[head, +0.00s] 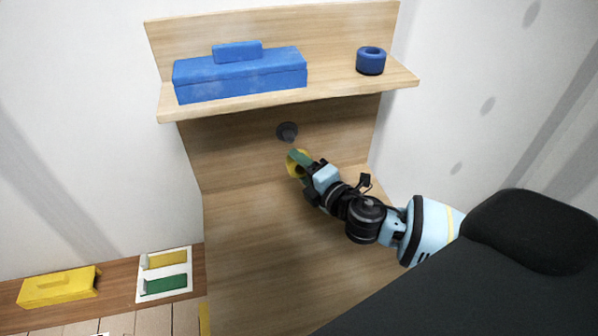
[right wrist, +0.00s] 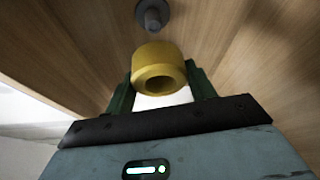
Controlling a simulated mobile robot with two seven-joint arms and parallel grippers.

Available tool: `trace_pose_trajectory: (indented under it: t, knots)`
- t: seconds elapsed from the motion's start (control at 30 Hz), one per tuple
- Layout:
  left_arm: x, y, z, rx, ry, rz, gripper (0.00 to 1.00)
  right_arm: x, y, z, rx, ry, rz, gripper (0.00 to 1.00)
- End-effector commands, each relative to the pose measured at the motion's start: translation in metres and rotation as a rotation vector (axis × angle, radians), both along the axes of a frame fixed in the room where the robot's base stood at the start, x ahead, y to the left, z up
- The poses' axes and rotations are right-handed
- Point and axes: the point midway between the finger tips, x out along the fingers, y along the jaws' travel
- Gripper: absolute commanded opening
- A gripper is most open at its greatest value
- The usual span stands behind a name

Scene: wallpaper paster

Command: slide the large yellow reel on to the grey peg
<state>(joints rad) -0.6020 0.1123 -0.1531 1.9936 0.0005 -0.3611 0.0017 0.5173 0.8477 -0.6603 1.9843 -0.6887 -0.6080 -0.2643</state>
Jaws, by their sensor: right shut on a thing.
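The large yellow reel (right wrist: 157,68) is held between the two green fingers of my right gripper (right wrist: 160,90) in the right wrist view. Its round hole faces the camera. In the head view the reel (head: 297,162) shows partly, with my right gripper (head: 302,160) covering some of it. The grey peg (head: 287,131) sticks out of the wooden back panel under the shelf, just above the reel. In the right wrist view the peg (right wrist: 152,15) is beyond the reel, and a gap shows between them. My left gripper is not in view.
A wooden shelf (head: 340,91) juts out above the peg, bearing a blue box (head: 240,75) and a blue ring (head: 371,61). At lower left lie a yellow box (head: 58,287) and a white sheet (head: 142,273) with yellow and green pieces. The panel around the peg is clear.

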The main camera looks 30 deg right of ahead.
Motion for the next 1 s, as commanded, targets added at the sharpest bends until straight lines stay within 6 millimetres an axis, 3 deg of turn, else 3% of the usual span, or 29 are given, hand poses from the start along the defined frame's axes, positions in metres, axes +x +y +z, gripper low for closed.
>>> trace_pose_trajectory:
  t: [0.37, 1.0]
  knots:
    - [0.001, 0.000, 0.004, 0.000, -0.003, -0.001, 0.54, -0.001, 0.001, 0.002, 0.002, 0.000, -0.001, 0.32]
    - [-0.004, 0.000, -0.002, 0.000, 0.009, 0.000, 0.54, 0.047, -0.012, 0.000, -0.001, 0.003, -0.001, 0.32]
